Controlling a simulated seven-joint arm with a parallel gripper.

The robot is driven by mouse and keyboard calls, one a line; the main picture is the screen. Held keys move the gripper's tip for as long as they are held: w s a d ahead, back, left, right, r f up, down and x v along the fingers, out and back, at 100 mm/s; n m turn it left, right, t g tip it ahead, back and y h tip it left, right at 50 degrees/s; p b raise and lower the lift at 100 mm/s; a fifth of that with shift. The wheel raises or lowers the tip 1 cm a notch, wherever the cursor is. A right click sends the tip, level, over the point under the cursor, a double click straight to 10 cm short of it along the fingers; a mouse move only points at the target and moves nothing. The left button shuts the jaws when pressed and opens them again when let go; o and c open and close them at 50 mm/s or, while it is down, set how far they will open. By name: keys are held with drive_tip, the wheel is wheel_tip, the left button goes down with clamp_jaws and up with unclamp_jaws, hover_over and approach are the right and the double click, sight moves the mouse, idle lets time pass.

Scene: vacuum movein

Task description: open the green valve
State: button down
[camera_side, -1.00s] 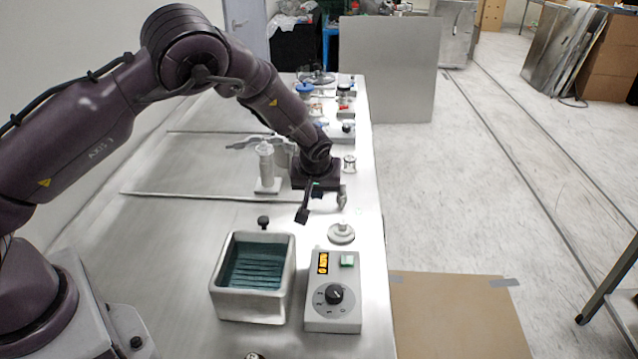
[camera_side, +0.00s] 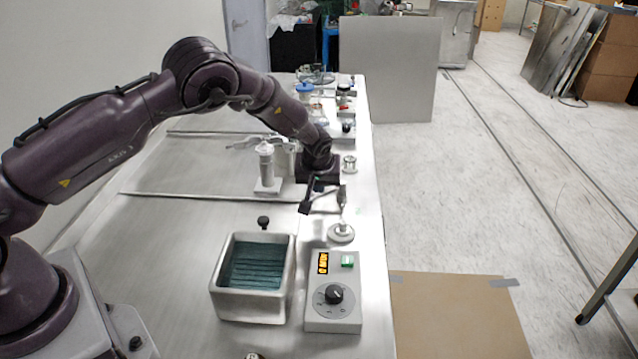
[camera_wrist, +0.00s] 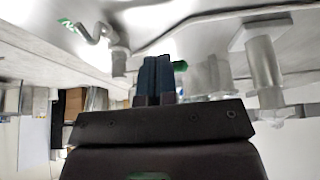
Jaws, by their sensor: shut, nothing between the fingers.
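My gripper (camera_wrist: 158,62) shows in the wrist view with its two blue-black fingers together and nothing between them. A small green part (camera_wrist: 180,66) shows just right of the fingertips, partly hidden behind them; I cannot tell whether they touch it or whether it is the valve's handle. In the side view the dark wrist (camera_side: 318,168) is low over the bench, right of a white upright cylinder (camera_side: 265,165). A grey upright fitting (camera_side: 342,200) stands just right of and below the wrist. No whole green valve can be made out in the side view.
A metal basin (camera_side: 228,300) and a control box (camera_side: 318,322) with a knob and green button stand at the near side of the bench. A round metal fitting (camera_side: 341,234) lies behind the box. More fittings stand along the bench's far right.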

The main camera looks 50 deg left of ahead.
drive_tip(key=shift+w+a+m, duration=0.1)
drive_tip(key=shift+a+m, duration=0.3)
drive_tip(key=shift+m, duration=0.3)
drive_tip(key=shift+w+a+m+t+h, duration=0.3)
drive_tip(key=shift+a+m+t+h, duration=0.35)
drive_tip(key=shift+m, duration=0.55)
drive_tip(key=m+h, duration=0.1)
drive_tip(key=w+a+m, duration=0.1)
drive_tip(key=m, duration=0.1)
drive_tip(key=shift+w+a+m+h, duration=0.15)
drive_tip(key=shift+w+m+h, duration=0.05)
drive_tip(key=shift+m+h, duration=0.15)
drive_tip(key=shift+w+a, duration=0.3)
drive_tip(key=shift+w, duration=0.35)
drive_tip(key=shift+w+a+m+h, duration=0.3)
drive_tip(key=shift+w+m, duration=0.15)
drive_tip(key=shift+m, duration=0.2)
drive_tip(key=shift+w+m, duration=0.3)
drive_tip(key=shift+w, duration=0.55)
drive_tip(key=shift+d, duration=0.2)
drive_tip(key=shift+s+d, duration=0.25)
drive_tip(key=shift+d, duration=0.45)
